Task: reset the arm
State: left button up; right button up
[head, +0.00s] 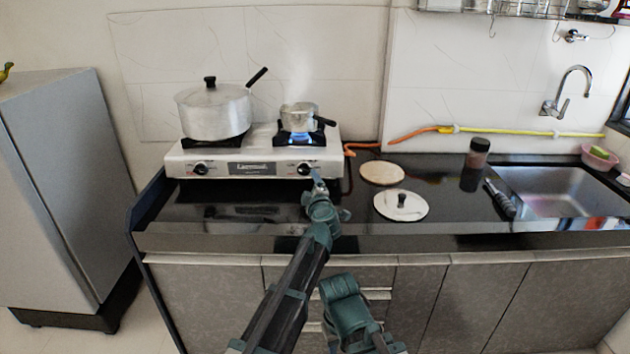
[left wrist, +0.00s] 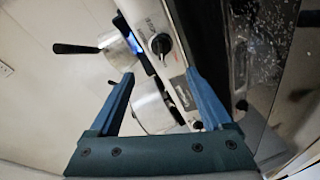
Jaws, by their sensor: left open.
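My left gripper (head: 317,182) is in front of the stove, close to the right knob (head: 305,169), with its arm reaching up from the bottom of the head view. In the left wrist view my left gripper (left wrist: 160,74) has its two blue fingers spread apart with nothing held between them. The stove (head: 255,159) shows between and beyond the fingers, with a knob (left wrist: 160,44) past the tips. I cannot tell whether a finger touches the stove. My right gripper is not clearly in view.
A small pot (head: 298,119) stands over a blue flame (head: 302,137), with faint steam above. A large lidded pot (head: 213,112) stands on the left burner. A round board (head: 382,173), a lid (head: 401,206), a dark jar (head: 477,154) and a sink (head: 565,190) are on the right.

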pick_arm(q)
jog(key=shift+s+a, duration=0.1)
jog(key=shift+s, duration=0.65)
